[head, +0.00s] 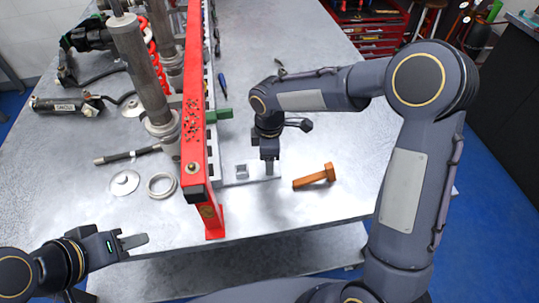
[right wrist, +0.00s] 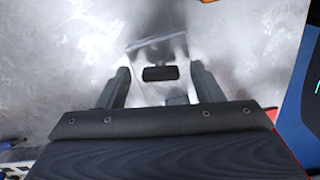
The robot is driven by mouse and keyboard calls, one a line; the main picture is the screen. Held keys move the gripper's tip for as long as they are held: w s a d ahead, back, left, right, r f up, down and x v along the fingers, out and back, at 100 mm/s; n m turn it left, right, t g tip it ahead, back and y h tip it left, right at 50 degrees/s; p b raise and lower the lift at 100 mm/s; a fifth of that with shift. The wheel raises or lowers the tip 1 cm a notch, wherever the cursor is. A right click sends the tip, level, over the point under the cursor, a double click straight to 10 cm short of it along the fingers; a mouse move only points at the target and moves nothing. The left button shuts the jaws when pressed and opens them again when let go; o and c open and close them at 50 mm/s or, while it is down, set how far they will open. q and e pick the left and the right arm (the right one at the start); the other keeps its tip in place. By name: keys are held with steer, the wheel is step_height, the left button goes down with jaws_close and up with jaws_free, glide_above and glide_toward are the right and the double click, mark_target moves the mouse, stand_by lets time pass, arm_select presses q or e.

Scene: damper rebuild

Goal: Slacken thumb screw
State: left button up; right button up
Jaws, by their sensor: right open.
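I cannot make out a thumb screw for certain. My right gripper (head: 268,168) points down over the table, just right of the red beam. In the right wrist view its two fingers (right wrist: 160,88) stand apart, with nothing gripped. Between and beyond them is a shiny metal piece with a dark slot (right wrist: 160,73). A small grey block (head: 242,171) sits on the plate left of the right gripper. A green bar (head: 218,115) sticks out from the red beam (head: 194,110). My left gripper (head: 134,241) is at the table's front left, apart from everything; its finger gap is unclear.
Damper cylinders (head: 140,65) stand left of the beam. A metal ring (head: 161,186), a disc (head: 124,183) and a dark rod (head: 128,156) lie at the left. An orange mallet-like tool (head: 315,177) lies right of my right gripper. The front right of the table (head: 275,203) is clear.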

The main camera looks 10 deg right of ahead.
step_height(320, 180, up, 7)
steer(key=shift+r, duration=0.4)
stand_by(0.5)
steer(key=s+d+r+m+t+y, duration=0.2)
steer(key=s+d+r+m, duration=0.4)
steer(key=s+d+m, duration=0.5)
steer(key=s+f+m+t+y, duration=0.1)
steer(key=s+m, duration=0.5)
steer(key=s, duration=0.6)
steer(key=f+t, duration=0.1)
steer(key=t, duration=0.1)
steer(key=shift+s+f+m+t+y, duration=0.2)
steer(key=shift+m+t+y, duration=0.1)
steer(key=shift+y, duration=0.1)
